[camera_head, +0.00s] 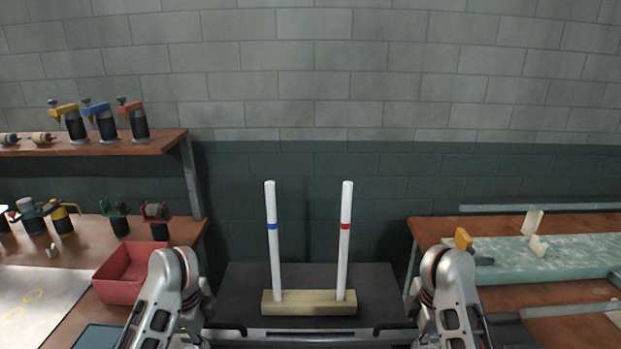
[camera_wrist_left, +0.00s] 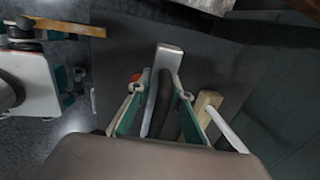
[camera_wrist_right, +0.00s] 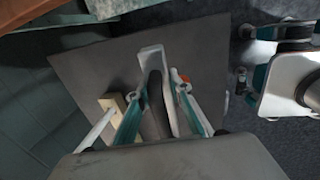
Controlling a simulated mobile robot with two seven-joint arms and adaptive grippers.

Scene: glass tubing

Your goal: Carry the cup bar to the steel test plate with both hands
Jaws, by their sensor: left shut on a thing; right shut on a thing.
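The cup bar (camera_head: 308,334) appears as a grey bar across the bottom middle of the head view, low in front of me. A black end piece shows at each side of it. My left gripper (camera_wrist_left: 160,105) is shut on the bar's left end, my right gripper (camera_wrist_right: 157,105) on its right end. In both wrist views the fingers frame a dark piece and a pale flat strip; the rest of the grip is hidden. The steel test plate is probably the pale sheet (camera_head: 38,292) with yellow rings on the left bench, apart from the bar.
A wooden block (camera_head: 309,308) holds two upright white tubes (camera_head: 270,250) (camera_head: 345,255) on a dark surface (camera_head: 240,285) ahead. A red bin (camera_head: 125,275) and several clamps stand on the left bench. The right bench holds a pale green slab (camera_head: 540,257). A block wall closes the back.

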